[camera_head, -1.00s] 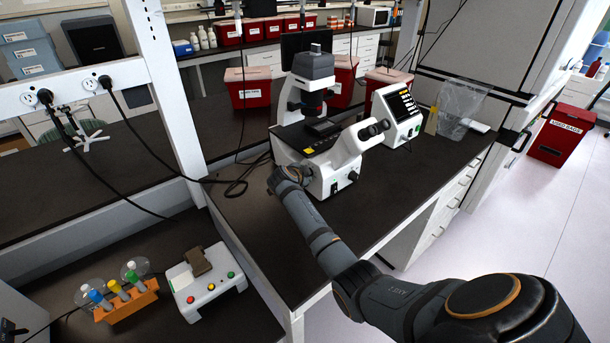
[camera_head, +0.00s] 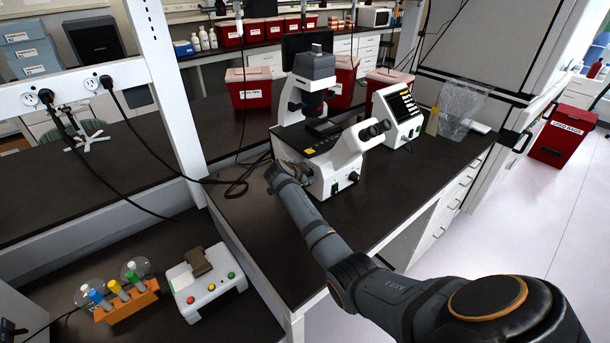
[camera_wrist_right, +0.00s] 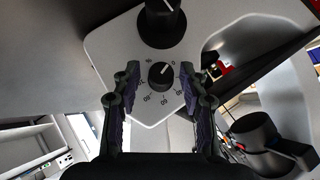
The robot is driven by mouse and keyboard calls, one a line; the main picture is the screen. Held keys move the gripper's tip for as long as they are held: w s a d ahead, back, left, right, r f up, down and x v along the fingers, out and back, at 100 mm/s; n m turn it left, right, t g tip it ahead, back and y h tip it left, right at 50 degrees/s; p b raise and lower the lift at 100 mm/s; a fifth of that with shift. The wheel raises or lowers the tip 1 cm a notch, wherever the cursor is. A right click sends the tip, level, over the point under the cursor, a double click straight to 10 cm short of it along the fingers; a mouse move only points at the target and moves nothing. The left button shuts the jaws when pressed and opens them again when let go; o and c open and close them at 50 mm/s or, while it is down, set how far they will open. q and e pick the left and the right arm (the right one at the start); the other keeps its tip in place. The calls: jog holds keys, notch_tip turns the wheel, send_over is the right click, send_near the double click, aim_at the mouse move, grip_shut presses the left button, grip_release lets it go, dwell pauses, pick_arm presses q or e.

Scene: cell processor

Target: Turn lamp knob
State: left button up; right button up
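The lamp knob (camera_wrist_right: 161,75) is a small black dial with a white pointer line, set in a white panel with numbers around it. It is on the microscope (camera_head: 318,140), in the middle of the right wrist view; in the head view it is hidden. My right gripper (camera_wrist_right: 160,84) is open, with one finger on each side of the knob. I see gaps between knob and fingers, but cannot tell how deep they reach. In the head view my right arm ends at the microscope's near left side. My left gripper is not in view.
A larger black knob (camera_wrist_right: 162,22) sits just above the dial in the wrist view. A monitor box (camera_head: 398,113) stands right of the microscope. An orange tube rack (camera_head: 127,306) and a white device with buttons (camera_head: 207,290) are at lower left. Black cables lie behind the arm.

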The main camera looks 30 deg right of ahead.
jog(key=v, duration=1.2)
jog(key=shift+f, duration=0.1)
